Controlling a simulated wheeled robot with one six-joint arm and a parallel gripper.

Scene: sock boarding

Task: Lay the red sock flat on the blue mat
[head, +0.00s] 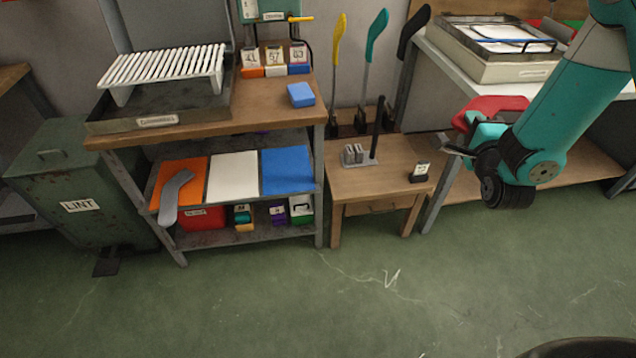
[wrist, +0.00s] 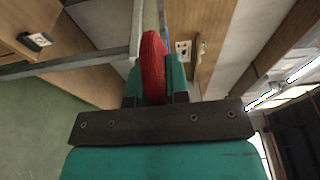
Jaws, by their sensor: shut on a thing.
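The red sock (head: 497,106) is held up at the right of the head view, above and in front of the gap between the small wooden table and the white-topped bench. My gripper (head: 466,138) is shut on it. In the wrist view the red sock (wrist: 153,68) stands edge-on, pinched between the teal fingers of my gripper (wrist: 154,84); its lower part is hidden by the gripper. The blue mat (head: 287,171) lies bare on the middle shelf of the left unit, at the right end, well apart from the sock.
A white mat (head: 233,177) and an orange mat (head: 170,176) lie left of the blue mat. A grey sock-shaped piece (head: 175,192) overhangs the orange mat's front. The wooden top (head: 265,112) is above the shelf. A small table (head: 375,185) stands right. The green floor in front is clear.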

